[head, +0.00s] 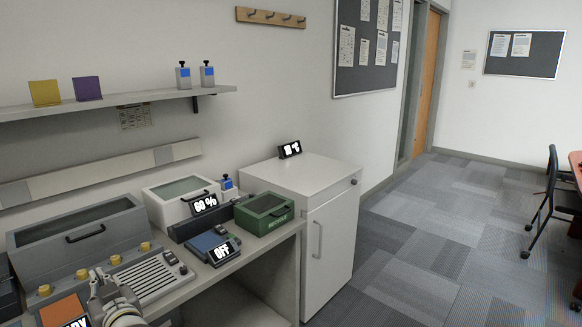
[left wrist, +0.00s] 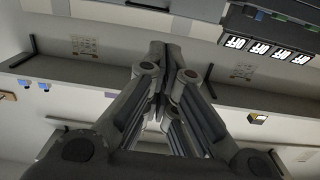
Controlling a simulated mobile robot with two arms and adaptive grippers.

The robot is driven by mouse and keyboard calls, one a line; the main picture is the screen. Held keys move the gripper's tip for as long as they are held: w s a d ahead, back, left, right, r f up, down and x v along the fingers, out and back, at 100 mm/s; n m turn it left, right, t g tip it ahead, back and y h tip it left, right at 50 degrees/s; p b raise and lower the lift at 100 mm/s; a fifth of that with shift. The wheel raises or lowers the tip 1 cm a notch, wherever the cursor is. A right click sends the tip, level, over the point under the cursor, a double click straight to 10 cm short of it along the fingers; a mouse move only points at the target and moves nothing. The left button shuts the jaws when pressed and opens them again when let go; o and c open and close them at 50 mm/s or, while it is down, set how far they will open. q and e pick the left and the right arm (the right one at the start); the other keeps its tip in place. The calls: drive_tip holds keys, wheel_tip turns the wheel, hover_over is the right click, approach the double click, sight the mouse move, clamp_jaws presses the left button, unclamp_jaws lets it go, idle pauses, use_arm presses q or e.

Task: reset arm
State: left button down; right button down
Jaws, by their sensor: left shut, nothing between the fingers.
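My left gripper (head: 108,292) shows at the bottom left of the head view, low over the front of the workbench. In the left wrist view its fingers (left wrist: 158,52) are together at the tips with nothing between them. Its surroundings there appear upside down or strongly tilted. My right gripper is in neither view.
The workbench (head: 222,272) holds a grey lidded box (head: 80,236), a white lidded box (head: 178,198), a green box (head: 264,212) and a blue device (head: 212,246) reading OFF. A white cabinet (head: 332,240) stands right of it. The carpet (head: 430,230) farther right is largely clear.

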use_arm(q)
drive_tip(key=s+d+f+m+g+h, duration=0.2)
drive_tip(key=s+d+f+h, duration=0.1)
drive_tip(key=s+f, duration=0.4)
drive_tip(key=s+d+f+m+g+h, duration=0.1)
drive_tip(key=s+d+f+m+h, duration=0.25)
drive_tip(key=s+f, duration=0.4)
drive_tip(key=s+d+f+m+g+h, duration=0.3)
drive_tip(key=s+d+f, duration=0.2)
drive_tip(key=s+d, duration=0.3)
drive_tip(key=s+d+f+m+g+h, duration=0.2)
drive_tip(key=s+d+f+m+h, duration=0.15)
drive_tip(key=s+d, duration=0.45)
drive_tip(key=s+a+f+g, duration=0.1)
drive_tip(key=s+f, duration=0.1)
drive_tip(key=f, duration=1.1)
drive_tip(key=s+a+f+g, duration=0.1)
drive_tip(key=f, duration=1.2)
drive_tip(key=s+a+f+p, duration=0.1)
drive_tip(key=s+a+f, duration=0.2)
drive_tip(key=s+f, duration=1.2)
drive_tip(key=shift+s+f+g, duration=0.25)
drive_tip(key=shift+s+g, duration=0.15)
drive_tip(key=shift+s, duration=0.6)
